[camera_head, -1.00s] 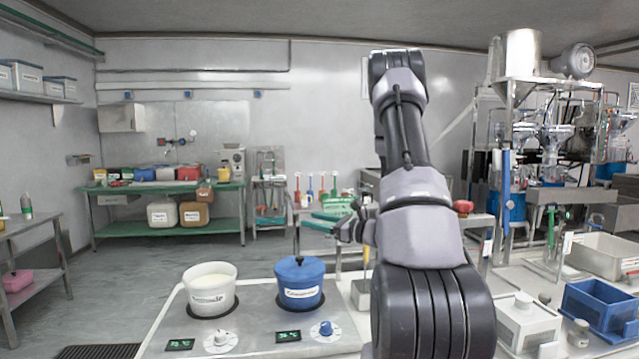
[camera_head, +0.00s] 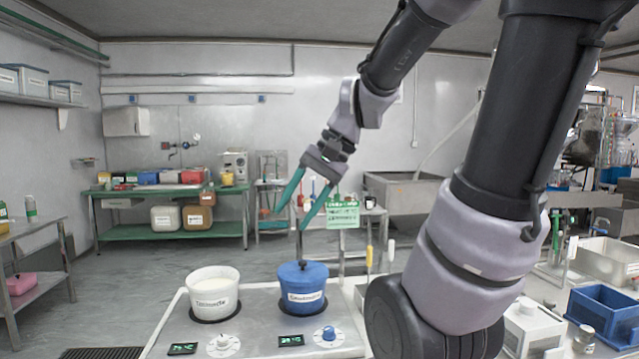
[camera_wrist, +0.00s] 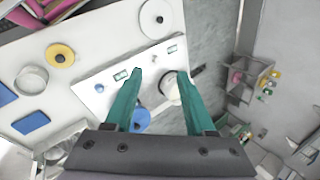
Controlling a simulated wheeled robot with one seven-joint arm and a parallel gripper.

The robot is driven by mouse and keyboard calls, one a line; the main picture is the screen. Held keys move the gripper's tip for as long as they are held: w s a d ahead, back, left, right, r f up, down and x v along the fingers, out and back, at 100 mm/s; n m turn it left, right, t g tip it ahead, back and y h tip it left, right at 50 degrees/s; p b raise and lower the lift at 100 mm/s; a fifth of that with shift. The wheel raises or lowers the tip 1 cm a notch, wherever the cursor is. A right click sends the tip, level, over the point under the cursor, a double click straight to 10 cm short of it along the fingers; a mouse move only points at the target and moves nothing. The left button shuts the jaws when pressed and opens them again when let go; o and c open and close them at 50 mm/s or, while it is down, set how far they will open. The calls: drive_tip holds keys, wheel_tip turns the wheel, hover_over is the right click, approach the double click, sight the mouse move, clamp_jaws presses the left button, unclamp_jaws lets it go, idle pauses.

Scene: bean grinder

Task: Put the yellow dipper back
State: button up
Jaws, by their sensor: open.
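A yellow upright handle (camera_head: 369,258), which looks like the yellow dipper, stands just right of the heated counter in the head view. Its lower end is hidden behind my arm and the counter edge. My gripper (camera_head: 290,220) is open and empty, with its green fingers pointing down above the counter, close to the dark upright rod on the blue pot (camera_head: 302,290). I cannot tell whether they touch. The white pot (camera_head: 212,296) stands left of the blue one. In the wrist view my open gripper (camera_wrist: 160,74) has the white pot (camera_wrist: 170,90) beyond its fingers; the dipper is not identifiable there.
The counter (camera_head: 255,325) carries dials and small displays. A white handle stands beside the yellow one. A blue crate (camera_head: 600,315), a metal tray and a white box are at right. A yellow ring-shaped thing (camera_wrist: 60,55) lies left in the wrist view.

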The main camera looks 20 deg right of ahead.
drive_tip(key=s+d+r+n+t+h, duration=0.2)
drive_tip(key=d+r+t+h, duration=0.1)
drive_tip(key=r+t, duration=0.1)
drive_tip(key=shift+s+d+r+n+h, duration=0.2)
drive_tip(key=shift+d+r+n+h, duration=0.1)
drive_tip(key=shift+r+n, duration=0.15)
